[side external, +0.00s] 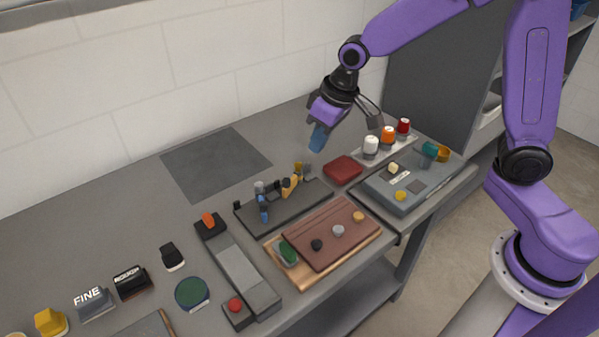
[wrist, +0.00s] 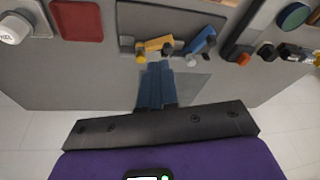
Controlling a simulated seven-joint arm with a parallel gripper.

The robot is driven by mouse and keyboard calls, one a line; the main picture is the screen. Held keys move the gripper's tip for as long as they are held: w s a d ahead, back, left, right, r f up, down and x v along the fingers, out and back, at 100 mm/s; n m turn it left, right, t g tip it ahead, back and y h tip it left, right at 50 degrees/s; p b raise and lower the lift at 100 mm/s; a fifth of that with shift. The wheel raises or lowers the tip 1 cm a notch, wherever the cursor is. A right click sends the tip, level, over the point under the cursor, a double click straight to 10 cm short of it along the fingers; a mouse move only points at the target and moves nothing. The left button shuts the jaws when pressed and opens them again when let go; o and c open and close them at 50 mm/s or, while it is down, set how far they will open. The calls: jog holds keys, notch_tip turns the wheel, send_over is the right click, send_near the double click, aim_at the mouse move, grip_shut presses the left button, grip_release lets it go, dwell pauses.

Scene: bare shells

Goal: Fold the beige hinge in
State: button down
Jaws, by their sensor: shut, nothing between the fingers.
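The dark hinge board (side external: 290,212) lies flat in the middle of the bench. On it, a yellow-beige hinge (side external: 291,186) stands at the back right and a blue hinge (side external: 263,208) at the left. In the wrist view the yellow-beige hinge (wrist: 155,45) sits just past my fingertips, and the blue hinge (wrist: 202,40) is to its right. Dark and grey knobs show beside them. My gripper (side external: 318,142), with blue fingers, is shut and empty. It hangs above and behind the board, apart from the hinge. The fingers also show in the wrist view (wrist: 155,70).
A dark red pad (side external: 343,170) lies right of the board, near a tray with white, orange and red capped jars (side external: 388,137). A brown folder (side external: 323,234) lies in front. A long grey slider block (side external: 240,270) is at the left. The dark square (side external: 215,163) behind is clear.

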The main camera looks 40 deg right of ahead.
aim_at(289, 183)
notch_tip(289, 183, down, 10)
jog(key=n, duration=0.2)
jog(key=shift+s+f+n+t+y, duration=0.15)
jog(key=shift+f+n+t+y, duration=0.15)
jog(key=shift+n+t, duration=0.1)
jog(key=shift+w+a, duration=0.7)
jog(key=shift+w, duration=0.2)
jog(key=shift+w+a, duration=0.55)
jog(key=shift+w, duration=0.3)
jog(key=shift+w+a, duration=0.6)
jog(key=shift+a, duration=0.1)
jog(key=shift+s, duration=0.15)
